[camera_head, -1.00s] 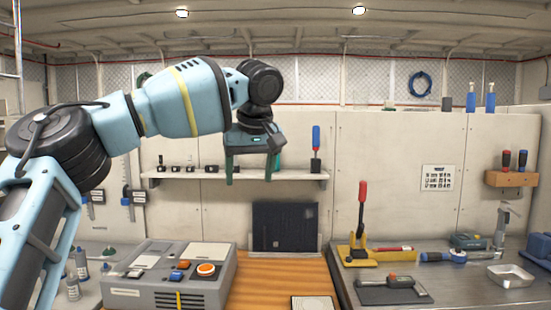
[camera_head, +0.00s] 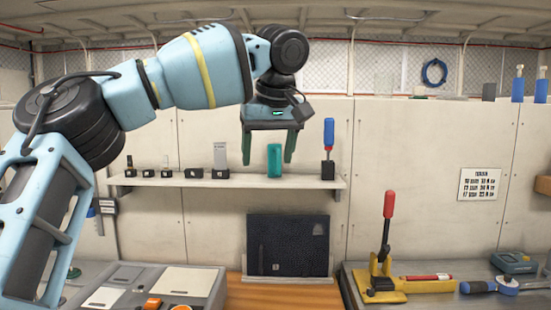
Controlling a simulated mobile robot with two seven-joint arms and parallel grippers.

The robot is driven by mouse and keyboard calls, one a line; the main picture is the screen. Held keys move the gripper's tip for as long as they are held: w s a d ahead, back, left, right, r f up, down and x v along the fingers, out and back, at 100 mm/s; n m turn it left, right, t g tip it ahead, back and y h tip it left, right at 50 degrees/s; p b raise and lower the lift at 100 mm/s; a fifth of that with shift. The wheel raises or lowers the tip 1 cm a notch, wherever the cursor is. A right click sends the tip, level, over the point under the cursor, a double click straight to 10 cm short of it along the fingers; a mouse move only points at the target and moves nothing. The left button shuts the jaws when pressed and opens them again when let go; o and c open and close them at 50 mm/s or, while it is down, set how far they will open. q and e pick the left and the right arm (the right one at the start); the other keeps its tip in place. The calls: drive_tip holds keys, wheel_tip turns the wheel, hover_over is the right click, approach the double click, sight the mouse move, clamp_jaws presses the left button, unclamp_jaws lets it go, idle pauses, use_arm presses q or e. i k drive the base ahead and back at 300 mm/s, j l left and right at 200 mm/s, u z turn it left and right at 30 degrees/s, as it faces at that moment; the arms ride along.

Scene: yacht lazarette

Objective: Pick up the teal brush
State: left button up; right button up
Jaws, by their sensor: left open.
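A teal upright block-like object (camera_head: 274,161), the only teal item on the wall shelf, appears to be the teal brush. Its bristles cannot be made out. It stands on the shelf (camera_head: 220,181), between a grey upright piece and a blue-handled tool. My left gripper (camera_head: 268,162) hangs in front of the shelf, pointing down and open, with nothing held. In the picture its two green fingers lie to either side of the teal object, which is nearer the right finger. I cannot tell how far in front of it they are. My right gripper is not in view.
A blue-handled tool (camera_head: 328,150) stands on the shelf just right of the teal object. A grey upright piece (camera_head: 220,157) and several small black blocks stand to the left. Below are a dark panel (camera_head: 288,246) and a red-handled yellow lever press (camera_head: 386,255).

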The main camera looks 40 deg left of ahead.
sight(274, 150)
drive_tip(key=i+j, duration=0.8)
drive_tip(key=j, duration=0.2)
